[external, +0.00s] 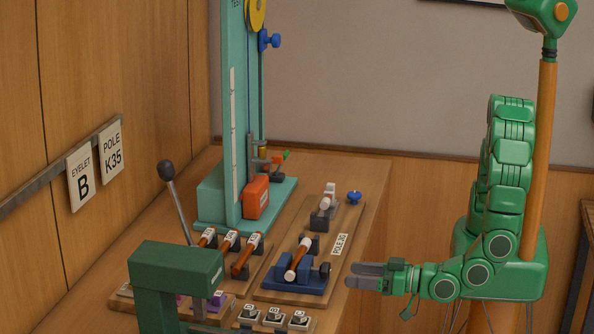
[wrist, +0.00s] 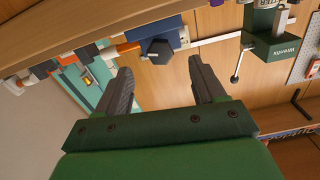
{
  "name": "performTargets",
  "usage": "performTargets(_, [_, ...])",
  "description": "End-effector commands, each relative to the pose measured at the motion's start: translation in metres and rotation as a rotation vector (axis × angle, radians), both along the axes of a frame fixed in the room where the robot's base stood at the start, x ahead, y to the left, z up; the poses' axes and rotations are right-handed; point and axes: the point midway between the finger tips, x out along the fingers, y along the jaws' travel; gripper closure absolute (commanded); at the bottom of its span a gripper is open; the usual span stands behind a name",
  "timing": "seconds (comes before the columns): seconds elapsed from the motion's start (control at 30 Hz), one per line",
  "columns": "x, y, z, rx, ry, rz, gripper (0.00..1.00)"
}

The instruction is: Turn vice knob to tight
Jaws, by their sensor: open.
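The blue vice (external: 297,276) sits on a wooden board on the bench, with an orange-brown pole with white ends (external: 298,262) lying across it. Its dark knob (external: 324,270) is on the vice's right side. In the wrist view, the blue vice (wrist: 172,28) is at the top, and its dark six-sided knob (wrist: 158,51) shows between and beyond my fingertips. My gripper (external: 348,275) is open and empty at the bench's right edge, a short gap from the knob. It also shows in the wrist view (wrist: 160,66). I cannot read the knob's tightness.
A grey holder (external: 323,219) and blue knob (external: 354,196) stand farther back on the board. A teal test stand (external: 233,150) is behind. A green lever press (external: 175,275) is at the front left, near small labelled blocks (external: 273,316). Space right of the bench is clear around my gripper.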

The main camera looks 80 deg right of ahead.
Motion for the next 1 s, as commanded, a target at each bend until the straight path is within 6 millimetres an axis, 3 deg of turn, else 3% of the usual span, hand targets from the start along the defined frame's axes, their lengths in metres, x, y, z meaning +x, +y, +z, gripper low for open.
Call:
performTargets(0.57, [0.002, -0.001, 0.006, -0.101, 0.000, -0.001, 0.32])
performTargets(1.0, [0.040, -0.001, 0.006, -0.101, 0.000, -0.002, 0.32])
